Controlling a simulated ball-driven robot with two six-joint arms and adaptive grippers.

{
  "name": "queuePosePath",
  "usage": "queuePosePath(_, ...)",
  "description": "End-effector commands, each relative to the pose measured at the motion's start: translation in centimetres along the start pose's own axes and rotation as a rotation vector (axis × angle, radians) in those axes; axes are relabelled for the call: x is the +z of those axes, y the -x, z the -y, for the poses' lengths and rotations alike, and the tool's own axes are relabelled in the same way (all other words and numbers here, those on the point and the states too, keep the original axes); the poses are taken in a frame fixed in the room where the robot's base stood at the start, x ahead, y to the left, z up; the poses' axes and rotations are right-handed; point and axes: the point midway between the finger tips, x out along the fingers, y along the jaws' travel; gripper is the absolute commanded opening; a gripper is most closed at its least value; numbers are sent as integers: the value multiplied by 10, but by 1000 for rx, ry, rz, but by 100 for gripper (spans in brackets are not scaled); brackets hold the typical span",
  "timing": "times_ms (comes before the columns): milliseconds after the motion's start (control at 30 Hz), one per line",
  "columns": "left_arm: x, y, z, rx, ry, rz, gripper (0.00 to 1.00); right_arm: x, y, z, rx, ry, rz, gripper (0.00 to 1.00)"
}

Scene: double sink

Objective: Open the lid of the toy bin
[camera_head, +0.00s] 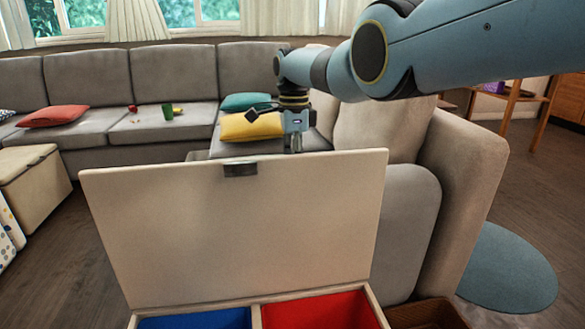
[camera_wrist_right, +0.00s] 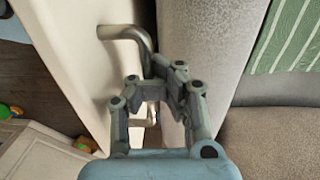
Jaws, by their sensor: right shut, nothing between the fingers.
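The toy bin's cream lid (camera_head: 235,235) stands raised, nearly upright, at the back of the bin (camera_head: 257,317). Its inner face is toward the head camera, with a dark metal plate (camera_head: 240,170) near the top edge. Below it, a blue and a red compartment are open to view. My right gripper (camera_head: 296,143) is at the far side of the lid's top edge, its tips partly hidden. In the right wrist view the gripper (camera_wrist_right: 160,88) is shut and empty, beside the lid's outer face (camera_wrist_right: 85,60) and a bent metal handle (camera_wrist_right: 125,33). Contact is unclear. My left gripper is not in view.
A grey armchair (camera_head: 405,215) stands close behind and right of the lid. A long grey sofa (camera_head: 90,85) with cushions runs along the back. A brown basket (camera_head: 425,314) sits right of the bin. A storage ottoman (camera_head: 35,180) is at the left.

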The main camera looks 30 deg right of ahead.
Motion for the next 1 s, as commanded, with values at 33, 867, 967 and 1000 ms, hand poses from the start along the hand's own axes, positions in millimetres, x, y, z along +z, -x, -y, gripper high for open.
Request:
queuePosePath(33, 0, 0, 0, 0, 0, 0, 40, -1, -3, 1, -4, 0, -1, 0)
queuePosePath(867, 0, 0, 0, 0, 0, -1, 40, -1, 2, 2, -9, 0, -1, 34)
queuePosePath(967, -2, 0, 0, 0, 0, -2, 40, -1, 3, 2, -10, 0, -1, 34)
queuePosePath(1000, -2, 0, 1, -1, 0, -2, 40, -1, 5, 3, -10, 0, -1, 34)
